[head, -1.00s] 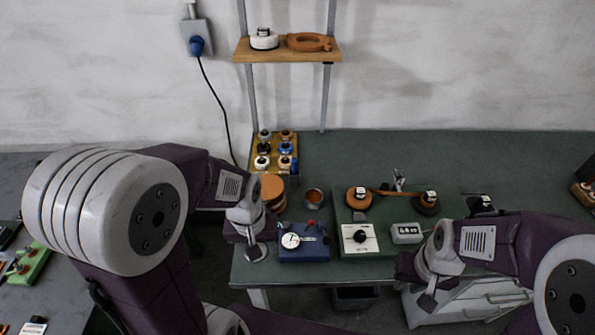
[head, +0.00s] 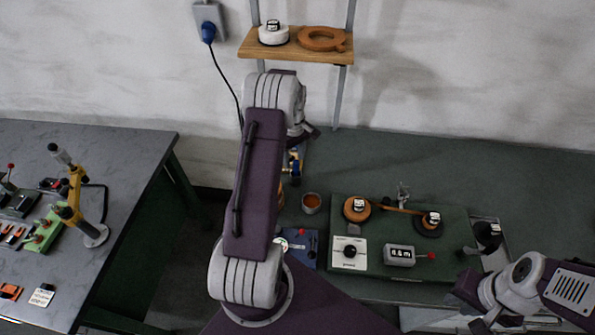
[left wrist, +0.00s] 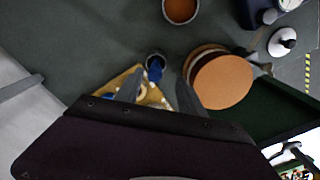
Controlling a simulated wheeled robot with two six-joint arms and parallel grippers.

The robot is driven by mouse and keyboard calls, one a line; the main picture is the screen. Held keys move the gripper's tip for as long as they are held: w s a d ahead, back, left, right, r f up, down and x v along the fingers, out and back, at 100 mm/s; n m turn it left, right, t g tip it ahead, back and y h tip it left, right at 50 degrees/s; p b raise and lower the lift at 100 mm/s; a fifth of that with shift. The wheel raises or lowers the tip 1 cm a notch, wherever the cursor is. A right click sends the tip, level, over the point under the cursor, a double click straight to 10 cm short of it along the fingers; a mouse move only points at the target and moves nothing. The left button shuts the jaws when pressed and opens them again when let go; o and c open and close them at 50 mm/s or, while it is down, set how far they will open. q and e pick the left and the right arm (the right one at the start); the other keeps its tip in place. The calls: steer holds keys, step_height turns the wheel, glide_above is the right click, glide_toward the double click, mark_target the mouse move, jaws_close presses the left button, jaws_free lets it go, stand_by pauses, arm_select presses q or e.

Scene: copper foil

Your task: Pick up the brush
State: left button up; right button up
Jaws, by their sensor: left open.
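I cannot make out a brush with certainty in either view. In the head view my left gripper (head: 303,132) is at the back of the green table, mostly hidden by its own arm. In the left wrist view its two fingers (left wrist: 160,82) are apart, over a light wooden rack (left wrist: 117,80) with small round items. A blue item (left wrist: 155,70) in a dark holder shows between the fingers, with no contact visible. My right gripper (head: 485,322) is low at the right in the head view; its jaw opening is unclear.
A copper-coloured cup (head: 311,202) stands near the left arm. A stack of round discs (left wrist: 222,82) lies right of the left fingers. A dark green board (head: 440,260) with spools and a meter is to the right. A wooden shelf (head: 300,52) hangs above.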

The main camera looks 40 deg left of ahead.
mark_target(296, 167)
arm_select(q)
steer(key=shift+w+d+f, duration=0.1)
steer(key=shift+w+f, duration=0.3)
steer(key=shift+f, duration=0.05)
steer(key=shift+w+f, duration=0.2)
steer(key=shift+w, duration=0.05)
steer(key=f+p, duration=0.1)
steer(key=f, duration=0.1)
steer(key=s+f+p, duration=0.1)
steer(key=shift+f, duration=0.75)
steer(key=shift+w+f, duration=0.15)
steer(key=shift+w, duration=0.15)
steer(key=c, duration=0.8)
steer(key=shift+s, duration=0.1)
jaws_close()
arm_select(e)
steer(key=shift+w+a+r, duration=0.1)
steer(key=shift+w+r, duration=0.05)
steer(key=shift+r, duration=0.4)
steer(key=shift+w+a+r, duration=0.1)
steer(key=shift+r, duration=0.4)
